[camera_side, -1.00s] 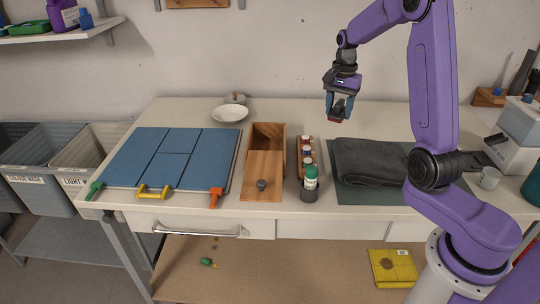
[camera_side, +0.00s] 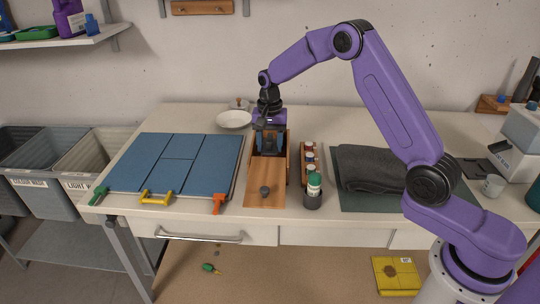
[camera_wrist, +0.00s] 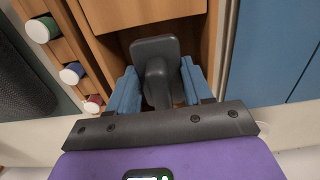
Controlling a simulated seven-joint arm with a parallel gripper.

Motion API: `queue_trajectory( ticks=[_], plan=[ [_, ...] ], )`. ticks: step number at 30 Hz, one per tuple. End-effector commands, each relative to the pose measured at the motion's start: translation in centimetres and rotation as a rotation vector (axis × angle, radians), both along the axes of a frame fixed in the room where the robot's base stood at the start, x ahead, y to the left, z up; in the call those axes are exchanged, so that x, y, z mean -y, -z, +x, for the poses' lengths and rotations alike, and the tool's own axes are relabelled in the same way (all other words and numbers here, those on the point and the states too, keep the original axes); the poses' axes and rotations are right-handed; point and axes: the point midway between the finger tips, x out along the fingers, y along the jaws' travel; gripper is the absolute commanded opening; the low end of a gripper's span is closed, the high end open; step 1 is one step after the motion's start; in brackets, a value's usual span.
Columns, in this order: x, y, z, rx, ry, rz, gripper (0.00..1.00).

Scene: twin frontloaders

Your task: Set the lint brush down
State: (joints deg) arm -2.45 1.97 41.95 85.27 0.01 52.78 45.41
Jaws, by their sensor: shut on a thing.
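The lint brush (camera_wrist: 155,50) is dark grey, with a flat rounded-square head and a thick handle, and shows in the wrist view. My gripper (camera_wrist: 158,85) is shut on its handle, with a blue finger on each side. In the side view my gripper (camera_side: 269,148) points down into the open rear part of the wooden box (camera_side: 288,165). The brush is within the box opening, between its side walls. I cannot tell whether it touches the box floor. In the side view my fingers mostly hide it.
The box's wooden lid (camera_side: 265,186), with a dark knob, covers the front part. Blue panels (camera_side: 180,165) lie left. A white dish (camera_side: 234,119) is behind.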

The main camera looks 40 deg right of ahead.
Motion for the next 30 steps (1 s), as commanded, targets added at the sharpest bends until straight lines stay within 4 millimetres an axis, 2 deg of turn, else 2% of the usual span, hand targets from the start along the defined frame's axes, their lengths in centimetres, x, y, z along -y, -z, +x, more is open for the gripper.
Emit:
queue_trajectory(
  ticks=[6,9,22,23,24,30],
  plan=[
    [0.0,2.9,-0.1,-0.004,0.001,0.0,0.22],
    [0.0,3.8,-0.1,-0.001,0.001,0.0,0.22],
    [0.1,4.3,0.0,0.0,0.001,0.0,0.22],
    [0.1,4.3,0.0,0.0,0.001,0.0,0.53],
    [0.1,4.3,0.0,0.0,0.001,0.0,0.61],
    [0.1,4.3,0.0,0.0,0.001,0.0,0.61]
  ],
)
